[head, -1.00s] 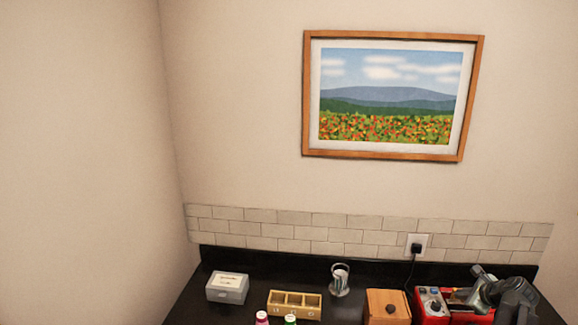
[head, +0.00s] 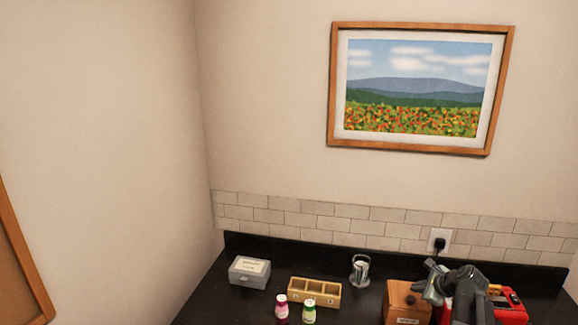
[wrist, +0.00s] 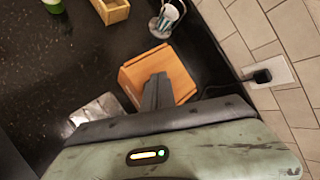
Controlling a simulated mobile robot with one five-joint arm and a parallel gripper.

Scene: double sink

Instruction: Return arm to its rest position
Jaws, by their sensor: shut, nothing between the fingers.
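My gripper (head: 432,272) shows in the head view at the lower right, in front of the gap between the wooden box (head: 402,298) and the red appliance (head: 508,308). In the wrist view my gripper (wrist: 158,88) has its dark fingers together with nothing between them. The fingers overlap the wooden box (wrist: 135,75) in that view; whether they touch it cannot be told. My arm hides part of the red appliance in the head view.
A grey box (head: 249,272), a wooden divided tray (head: 314,293), a pink bottle (head: 281,308), a green bottle (head: 309,312) and a metal container (head: 359,270) stand on the dark counter. A plugged outlet (head: 439,238) is on the tiled wall behind.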

